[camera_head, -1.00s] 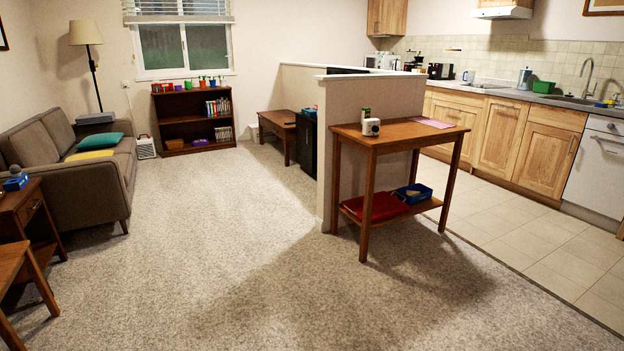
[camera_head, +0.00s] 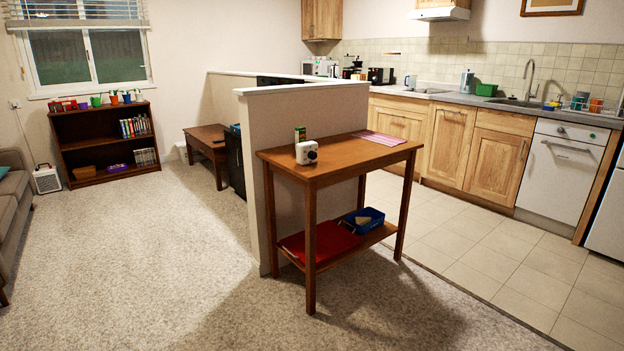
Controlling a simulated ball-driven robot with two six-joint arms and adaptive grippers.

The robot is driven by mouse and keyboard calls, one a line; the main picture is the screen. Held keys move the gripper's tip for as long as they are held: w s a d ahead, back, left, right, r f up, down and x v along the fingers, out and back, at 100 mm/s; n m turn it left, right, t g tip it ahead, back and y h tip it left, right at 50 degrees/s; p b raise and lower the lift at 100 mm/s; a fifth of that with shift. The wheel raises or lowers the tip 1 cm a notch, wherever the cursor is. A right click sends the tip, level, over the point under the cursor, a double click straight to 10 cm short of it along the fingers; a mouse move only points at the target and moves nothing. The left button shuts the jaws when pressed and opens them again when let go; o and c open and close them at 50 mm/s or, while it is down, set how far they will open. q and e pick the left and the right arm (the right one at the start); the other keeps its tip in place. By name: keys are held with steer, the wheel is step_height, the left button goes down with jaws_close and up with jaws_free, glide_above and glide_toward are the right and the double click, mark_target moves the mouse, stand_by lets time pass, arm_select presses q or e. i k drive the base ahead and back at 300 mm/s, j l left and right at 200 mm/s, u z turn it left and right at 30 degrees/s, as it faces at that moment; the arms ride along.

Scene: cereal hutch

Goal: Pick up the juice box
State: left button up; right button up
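A small upright green carton (camera_head: 300,134), which may be the juice box, stands on the wooden side table (camera_head: 345,157) near its left back corner. Its print is too small to read. A white device with a dark round front (camera_head: 306,152) stands just in front of it and hides its lower part. Neither of my grippers shows in this view.
The table's lower shelf holds a red flat item (camera_head: 322,241) and a blue bin (camera_head: 362,220). A pink cloth (camera_head: 382,138) lies on top. A half wall (camera_head: 290,110) stands behind the table. Carpet (camera_head: 150,260) is open at left; the kitchen counter (camera_head: 455,97) is at right.

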mark_target(300, 131)
steer(key=i+l+u, duration=0.25)
steer(key=i+l, duration=0.5)
steer(key=i, duration=0.15)
steer(key=i+j, duration=0.25)
steer(key=i, duration=0.15)
steer(key=i+j, duration=0.2)
steer(key=i, duration=0.25)
steer(key=i+j, duration=0.25)
steer(key=i, duration=0.15)
